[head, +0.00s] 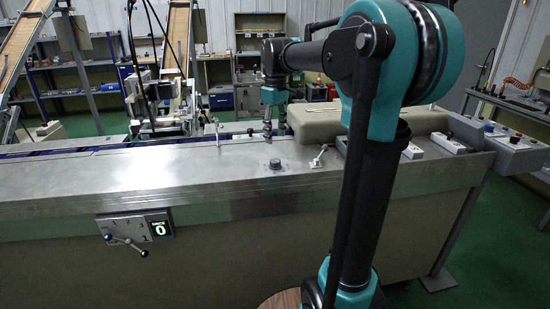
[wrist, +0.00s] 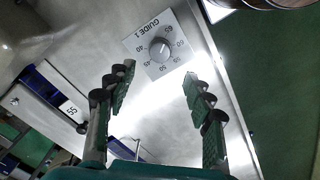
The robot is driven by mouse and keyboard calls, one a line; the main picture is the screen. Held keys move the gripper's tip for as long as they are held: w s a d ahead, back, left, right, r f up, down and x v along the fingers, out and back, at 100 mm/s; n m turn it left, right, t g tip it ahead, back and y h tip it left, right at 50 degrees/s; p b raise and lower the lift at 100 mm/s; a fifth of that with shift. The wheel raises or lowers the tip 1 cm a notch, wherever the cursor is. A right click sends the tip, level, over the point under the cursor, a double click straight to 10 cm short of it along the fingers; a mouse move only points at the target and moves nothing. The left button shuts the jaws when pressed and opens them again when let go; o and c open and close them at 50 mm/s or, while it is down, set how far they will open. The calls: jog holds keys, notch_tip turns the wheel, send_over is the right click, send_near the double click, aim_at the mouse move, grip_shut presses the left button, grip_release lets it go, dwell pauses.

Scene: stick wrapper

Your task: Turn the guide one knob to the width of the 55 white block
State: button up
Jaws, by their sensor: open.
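In the wrist view the guide one knob (wrist: 160,48) is a round grey dial on a white square plate marked "GUIDE 1", with numbers around it. Its pointer setting is too small to read surely. A white block marked 55 (wrist: 70,108) lies to the left in the wrist view, beside a dark blue strip. My gripper (wrist: 158,76) is open, its two fingers spread below the knob in the picture, with nothing between them. In the head view my gripper (head: 268,132) points down above the steel bench, over a dark knob (head: 275,163) whose label cannot be read.
The long steel bench (head: 120,182) has free surface left of the knob. A small lever (head: 319,156) stands right of it.

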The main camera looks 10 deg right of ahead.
aim_at(275, 160)
notch_tip(275, 160, down, 10)
jog(key=shift+r, duration=0.25)
jog(key=c, duration=1.2)
